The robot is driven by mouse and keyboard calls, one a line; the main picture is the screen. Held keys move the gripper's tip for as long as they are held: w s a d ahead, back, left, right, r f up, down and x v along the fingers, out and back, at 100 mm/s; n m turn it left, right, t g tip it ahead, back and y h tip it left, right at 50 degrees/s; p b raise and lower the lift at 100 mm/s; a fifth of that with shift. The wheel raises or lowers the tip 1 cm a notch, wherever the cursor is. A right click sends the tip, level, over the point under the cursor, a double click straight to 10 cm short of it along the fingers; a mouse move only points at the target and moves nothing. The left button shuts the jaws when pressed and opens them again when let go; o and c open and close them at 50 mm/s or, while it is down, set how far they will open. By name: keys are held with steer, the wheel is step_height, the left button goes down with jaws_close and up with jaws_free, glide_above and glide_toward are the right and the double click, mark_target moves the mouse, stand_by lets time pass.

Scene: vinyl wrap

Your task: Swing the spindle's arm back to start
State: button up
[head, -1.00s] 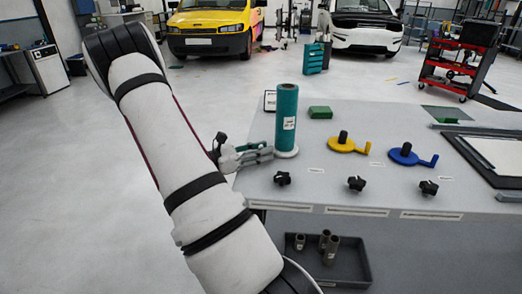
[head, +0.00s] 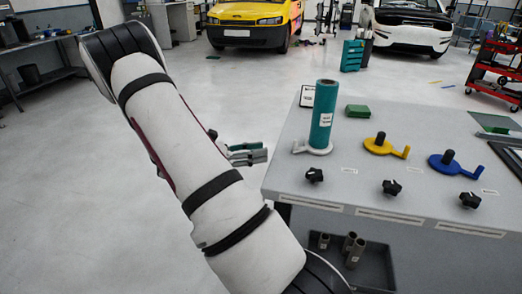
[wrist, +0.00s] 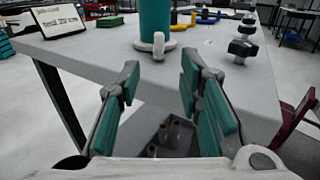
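A teal roll (head: 321,112) stands upright on the white spindle, at the left part of the grey table. The spindle's white arm (head: 299,150) sticks out to the left from its base, toward the table's left edge. In the wrist view the arm (wrist: 158,44) points toward me, ending in a small upright knob. My gripper (head: 257,153) is off the table's left side, apart from the arm. In the wrist view my gripper (wrist: 160,80) is open and empty, its teal-padded fingers spread to either side below the arm.
A yellow spindle (head: 378,147) and a blue spindle (head: 449,164), each with an arm, stand to the right. Several black knobs (head: 390,188) line the table's front. A small sign (wrist: 60,20) stands at the left corner. A grey bin (head: 375,262) with tubes sits below.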

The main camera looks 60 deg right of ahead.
steer(key=c, duration=0.7)
steer(key=m, duration=0.1)
steer(key=m+p, duration=0.1)
steer(key=m, duration=0.1)
steer(key=shift+d+r+y, duration=0.15)
steer(key=shift+r+y, duration=0.05)
steer(key=shift+y, duration=0.2)
jaws_close()
steer(key=m+p, duration=0.4)
steer(key=m, duration=1.1)
glide_toward(285, 147)
steer(key=w+d+r, duration=0.2)
steer(key=d+r, duration=0.1)
steer(key=d, duration=0.1)
steer(key=x, duration=0.3)
steer(key=p+x, duration=0.1)
steer(key=x, duration=0.6)
steer(key=shift+s+a+r, duration=0.2)
steer(key=shift+a+r, duration=0.05)
steer(key=shift+r, duration=0.15)
steer(key=a, duration=0.1)
steer(key=s+a+p, duration=0.1)
steer(key=shift+s+a, duration=0.15)
steer(key=shift+a, duration=0.25)
steer(key=shift+s+a, duration=0.2)
steer(key=shift+a, duration=0.2)
